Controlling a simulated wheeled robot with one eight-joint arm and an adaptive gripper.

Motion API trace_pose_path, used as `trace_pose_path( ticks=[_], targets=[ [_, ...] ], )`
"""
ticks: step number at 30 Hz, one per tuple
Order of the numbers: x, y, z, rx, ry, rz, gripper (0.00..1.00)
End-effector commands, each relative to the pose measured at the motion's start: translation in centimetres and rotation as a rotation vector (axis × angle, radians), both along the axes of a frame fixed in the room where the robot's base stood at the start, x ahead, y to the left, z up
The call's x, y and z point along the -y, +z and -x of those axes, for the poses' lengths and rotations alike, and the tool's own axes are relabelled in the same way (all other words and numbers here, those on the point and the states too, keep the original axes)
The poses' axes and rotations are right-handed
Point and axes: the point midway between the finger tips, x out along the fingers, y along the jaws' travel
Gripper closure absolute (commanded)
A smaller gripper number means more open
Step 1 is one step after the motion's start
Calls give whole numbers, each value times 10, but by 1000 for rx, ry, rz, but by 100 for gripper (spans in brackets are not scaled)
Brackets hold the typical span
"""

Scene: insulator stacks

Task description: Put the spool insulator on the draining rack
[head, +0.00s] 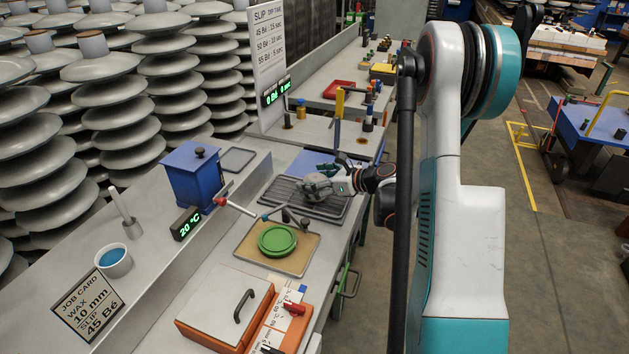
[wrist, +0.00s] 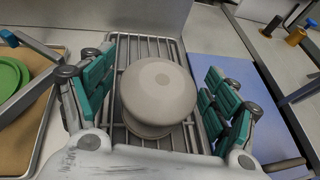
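The spool insulator (wrist: 158,92) is a matt grey-beige round piece with a wide top, and a lower flange shows beneath it. In the wrist view it appears to stand upright on the bars of the draining rack (wrist: 150,47). My gripper (wrist: 160,95) has its teal-padded fingers spread on either side of the spool, with gaps showing on both sides. In the head view my gripper (head: 325,180) is low over the dark draining rack (head: 281,192). There the spool is largely hidden by the gripper.
A green dish (head: 277,240) lies on a tan tray (head: 252,262) left of the rack. A blue mat (wrist: 225,72) lies to its right in the wrist view. A blue box (head: 192,178) and an orange-sided box (head: 222,310) also stand on the bench.

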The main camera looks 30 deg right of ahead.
Motion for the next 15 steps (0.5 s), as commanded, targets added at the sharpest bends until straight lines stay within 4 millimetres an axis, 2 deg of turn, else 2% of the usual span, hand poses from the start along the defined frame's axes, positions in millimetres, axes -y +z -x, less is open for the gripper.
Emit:
trace_pose_path(
  ticks=[9,15],
  targets=[
    [0,4,0,0,0,0,19],
    [14,17,25,0,-3,0,19]
  ],
)
